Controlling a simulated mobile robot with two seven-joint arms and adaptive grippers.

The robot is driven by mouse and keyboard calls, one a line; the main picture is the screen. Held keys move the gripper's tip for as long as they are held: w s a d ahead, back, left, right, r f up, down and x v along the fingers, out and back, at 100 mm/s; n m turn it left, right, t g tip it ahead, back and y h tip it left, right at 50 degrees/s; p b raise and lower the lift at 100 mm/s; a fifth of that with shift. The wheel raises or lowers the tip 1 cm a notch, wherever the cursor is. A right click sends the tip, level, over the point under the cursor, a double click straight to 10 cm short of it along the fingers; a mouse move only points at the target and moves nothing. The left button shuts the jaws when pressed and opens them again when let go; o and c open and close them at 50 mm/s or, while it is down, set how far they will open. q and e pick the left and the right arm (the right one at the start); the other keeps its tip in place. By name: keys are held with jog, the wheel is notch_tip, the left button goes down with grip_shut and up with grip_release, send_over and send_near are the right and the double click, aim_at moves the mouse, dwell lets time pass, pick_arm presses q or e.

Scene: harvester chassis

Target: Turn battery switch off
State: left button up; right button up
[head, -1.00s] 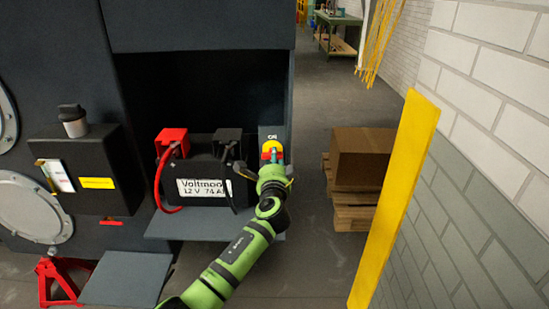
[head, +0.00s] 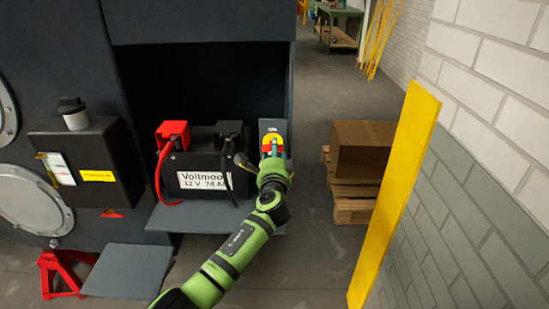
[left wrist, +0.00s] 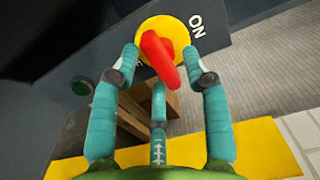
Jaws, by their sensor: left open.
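The battery switch is a yellow disc (head: 282,139) with a red handle on a grey panel at the right of the battery bay. In the left wrist view, the red handle (left wrist: 160,60) lies slantwise across the yellow disc (left wrist: 178,30), with the word ON beside it. My left gripper (head: 272,157) is at the switch, its teal fingers in front of the disc. In the left wrist view, my left gripper (left wrist: 162,62) is open, with two fingers on either side of the handle and the third below. Contact with the handle cannot be told. My right gripper is not in view.
A black battery (head: 205,165) with red and black terminal covers stands left of the switch on a grey shelf (head: 185,220). A cardboard box (head: 362,148) on a pallet and a yellow post (head: 395,195) stand to the right. A red stand (head: 65,273) is at lower left.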

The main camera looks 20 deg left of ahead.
pick_arm(q)
jog(key=v, duration=1.2)
jog(key=shift+f, duration=0.1)
